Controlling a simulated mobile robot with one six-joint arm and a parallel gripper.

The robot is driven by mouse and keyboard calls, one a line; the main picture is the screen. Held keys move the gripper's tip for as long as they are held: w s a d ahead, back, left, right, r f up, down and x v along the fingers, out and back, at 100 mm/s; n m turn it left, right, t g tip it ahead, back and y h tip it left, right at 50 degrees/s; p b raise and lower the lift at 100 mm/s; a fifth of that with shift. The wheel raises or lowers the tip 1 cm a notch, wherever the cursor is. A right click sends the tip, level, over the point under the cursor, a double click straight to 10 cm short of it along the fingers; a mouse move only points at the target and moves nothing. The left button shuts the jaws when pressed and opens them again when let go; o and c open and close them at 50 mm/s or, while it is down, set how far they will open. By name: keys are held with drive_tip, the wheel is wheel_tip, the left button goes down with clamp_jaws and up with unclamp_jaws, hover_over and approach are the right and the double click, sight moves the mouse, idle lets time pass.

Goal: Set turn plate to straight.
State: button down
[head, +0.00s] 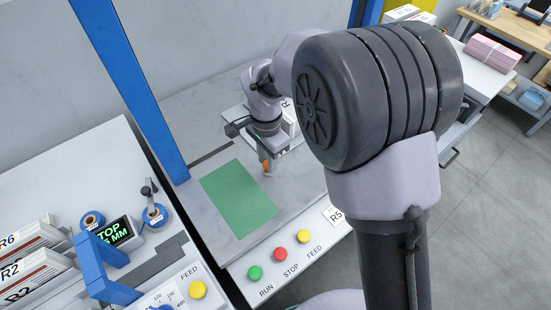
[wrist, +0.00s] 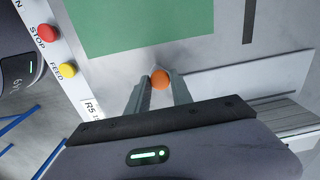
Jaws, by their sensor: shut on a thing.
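An orange knob (wrist: 160,79) sits between the two fingers of my gripper (wrist: 161,84) in the wrist view, with both fingertips against its sides. In the head view a bit of the orange knob (head: 266,166) shows at the fingertips of my gripper (head: 268,171), low over the grey bench top by the green rectangle's right edge. A small pale pointed piece shows just beyond the knob in the wrist view; it may be part of the turn plate. The rest of the plate is hidden by my gripper, so I cannot tell which way it is set.
A flat green rectangle (head: 239,199) lies on the bench (head: 190,100). RUN (head: 255,272), STOP (head: 280,253) and FEED (head: 304,236) buttons line the front edge. A blue post (head: 135,90) stands left. A white plate (wrist: 250,85) lies right of my gripper in the wrist view.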

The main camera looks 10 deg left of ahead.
drive_tip(key=shift+a+m, duration=0.3)
drive_tip(key=shift+a, duration=0.15)
idle(0.3)
drive_tip(key=c, duration=1.1)
unclamp_jaws()
drive_tip(key=shift+a, duration=0.15)
drive_tip(key=shift+c, duration=0.2)
wheel_tip(320, 180, up, 17)
drive_tip(key=p, duration=0.7)
drive_tip(key=shift+r, duration=0.2)
